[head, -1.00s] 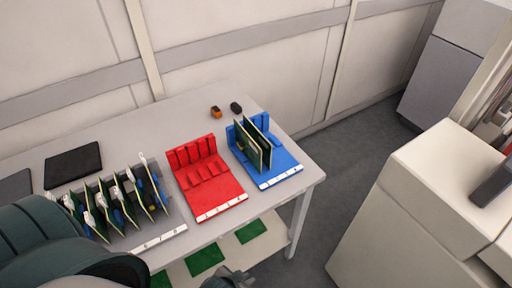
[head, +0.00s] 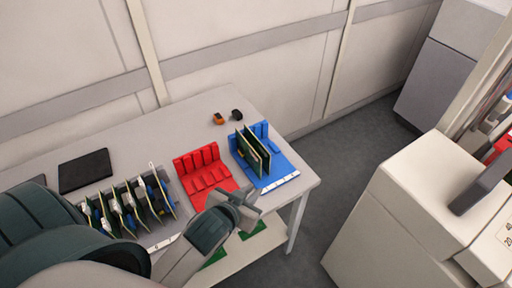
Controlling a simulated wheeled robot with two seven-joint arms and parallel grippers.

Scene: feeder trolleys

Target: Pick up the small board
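Two green boards (head: 251,157) stand upright, close together, in the blue rack (head: 279,179) at the right end of the table. I cannot tell for sure which one is the small board. Several green boards with white and blue parts (head: 131,207) stand in a grey rack at the left, partly hidden by my arm. My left gripper (head: 250,203) is in front of the red and blue racks, apart from the boards. Its fingers look spread, with nothing between them. My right gripper is not in view.
A red rack (head: 198,172) without boards stands between the other racks. A dark flat tablet (head: 84,171), an orange item (head: 218,119) and a black item (head: 237,115) lie at the back. A lower shelf (head: 262,243) holds flat green pieces. A white cabinet (head: 400,220) stands right.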

